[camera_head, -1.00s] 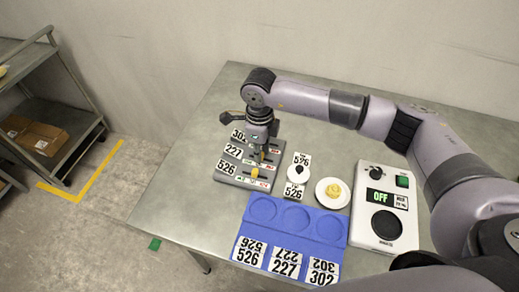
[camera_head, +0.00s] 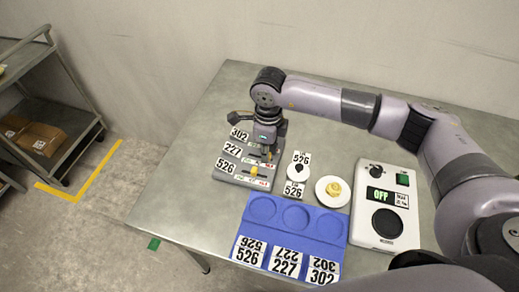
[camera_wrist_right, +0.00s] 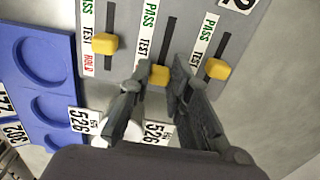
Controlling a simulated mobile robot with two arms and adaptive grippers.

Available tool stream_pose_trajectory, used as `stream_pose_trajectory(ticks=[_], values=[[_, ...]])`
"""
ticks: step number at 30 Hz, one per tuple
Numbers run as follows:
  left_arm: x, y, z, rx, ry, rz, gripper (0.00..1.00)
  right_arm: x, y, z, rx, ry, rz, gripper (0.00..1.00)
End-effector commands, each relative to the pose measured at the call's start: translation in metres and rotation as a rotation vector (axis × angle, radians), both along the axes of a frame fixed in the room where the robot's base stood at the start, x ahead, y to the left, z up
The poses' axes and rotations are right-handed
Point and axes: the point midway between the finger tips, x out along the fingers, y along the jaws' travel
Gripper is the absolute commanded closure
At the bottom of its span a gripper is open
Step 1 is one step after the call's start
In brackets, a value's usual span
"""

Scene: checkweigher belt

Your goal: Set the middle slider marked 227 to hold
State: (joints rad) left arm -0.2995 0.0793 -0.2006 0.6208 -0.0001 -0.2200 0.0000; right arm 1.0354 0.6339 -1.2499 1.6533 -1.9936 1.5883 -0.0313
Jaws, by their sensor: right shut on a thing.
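The grey slider panel (camera_head: 228,171) has three slots marked 302 (camera_head: 239,134), 227 (camera_head: 232,150) and 526 (camera_head: 226,166). My right gripper (camera_head: 267,153) reaches down over the panel and is shut on the middle yellow knob (camera_wrist_right: 159,76). That knob sits past the TEST mark, away from PASS; the fingers hide its HOLD mark. The two outer knobs, left (camera_wrist_right: 105,43) and right (camera_wrist_right: 217,68) in the wrist view, stand near their TEST marks. My left gripper is not in view.
A blue tray (camera_head: 316,249) with round recesses lies in front of the panel. The table behind the panel is clear.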

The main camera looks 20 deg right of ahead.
Motion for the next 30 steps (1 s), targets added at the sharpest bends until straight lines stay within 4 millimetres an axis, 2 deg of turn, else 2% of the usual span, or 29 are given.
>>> stream_pose_trajectory(ticks=[8,9,17,26,30], values=[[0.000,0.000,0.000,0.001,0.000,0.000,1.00,-0.002,-0.004,0.000,-0.006,0.003,-0.002,1.00],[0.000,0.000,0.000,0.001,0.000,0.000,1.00,-0.002,-0.004,0.000,-0.006,0.003,-0.002,0.79],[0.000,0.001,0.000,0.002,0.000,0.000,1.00,-0.002,-0.003,0.000,-0.004,0.001,-0.002,0.62],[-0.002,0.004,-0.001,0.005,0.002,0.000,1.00,-0.001,-0.002,0.001,-0.002,0.000,-0.001,0.62],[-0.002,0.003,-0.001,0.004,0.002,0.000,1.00,0.000,-0.003,0.012,-0.002,-0.002,-0.001,0.62]])
